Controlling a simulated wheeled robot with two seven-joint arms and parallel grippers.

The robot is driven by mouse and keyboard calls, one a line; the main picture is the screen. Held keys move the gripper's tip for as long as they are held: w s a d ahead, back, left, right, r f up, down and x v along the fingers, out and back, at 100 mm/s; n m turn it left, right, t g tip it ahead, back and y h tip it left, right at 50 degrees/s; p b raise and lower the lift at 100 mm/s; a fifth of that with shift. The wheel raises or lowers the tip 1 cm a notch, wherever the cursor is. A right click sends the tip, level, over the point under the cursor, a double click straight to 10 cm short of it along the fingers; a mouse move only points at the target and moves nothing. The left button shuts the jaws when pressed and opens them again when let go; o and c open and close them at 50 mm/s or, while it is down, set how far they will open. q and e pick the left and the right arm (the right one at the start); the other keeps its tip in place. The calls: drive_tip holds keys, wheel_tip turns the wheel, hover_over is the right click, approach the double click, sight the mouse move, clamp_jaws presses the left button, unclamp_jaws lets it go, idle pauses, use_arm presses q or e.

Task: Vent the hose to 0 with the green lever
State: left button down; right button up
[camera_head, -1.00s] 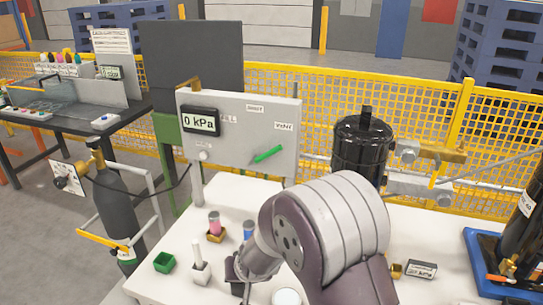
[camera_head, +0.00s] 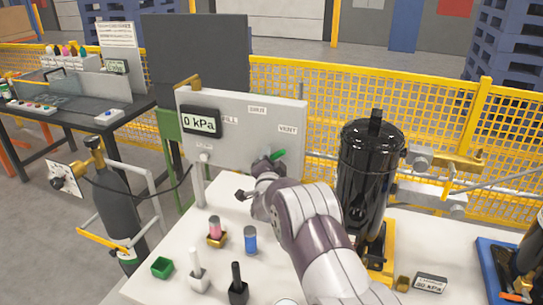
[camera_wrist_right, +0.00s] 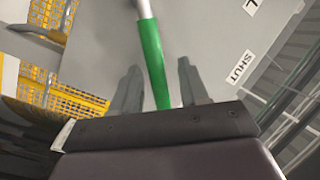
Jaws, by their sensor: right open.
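The green lever (camera_head: 279,154) is on the pale upright panel (camera_head: 235,145), with its visible end pointing right and slightly up, below the VENT label (camera_head: 287,129). The gauge (camera_head: 201,123) on the panel reads 0 kPa. My right gripper (camera_head: 268,163) is at the lever and hides part of it in the head view. In the right wrist view the green lever (camera_wrist_right: 152,55) runs between the two open fingers of the right gripper (camera_wrist_right: 158,85), with a gap visible on each side. My left gripper is not in view.
A black compressor tank (camera_head: 368,170) stands right of my arm. Several small parts, including a green box (camera_head: 162,267) and a blue cylinder (camera_head: 250,240), are on the white table (camera_head: 215,285). A gas cylinder (camera_head: 115,205) stands left, with its hose running to the panel.

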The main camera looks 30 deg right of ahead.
drive_tip(key=shift+w+d+f, duration=0.15)
drive_tip(key=shift+w+d, duration=0.2)
drive_tip(key=shift+w, duration=0.15)
drive_tip(key=shift+s+a, duration=0.1)
drive_tip(key=shift+c, duration=0.9)
clamp_jaws()
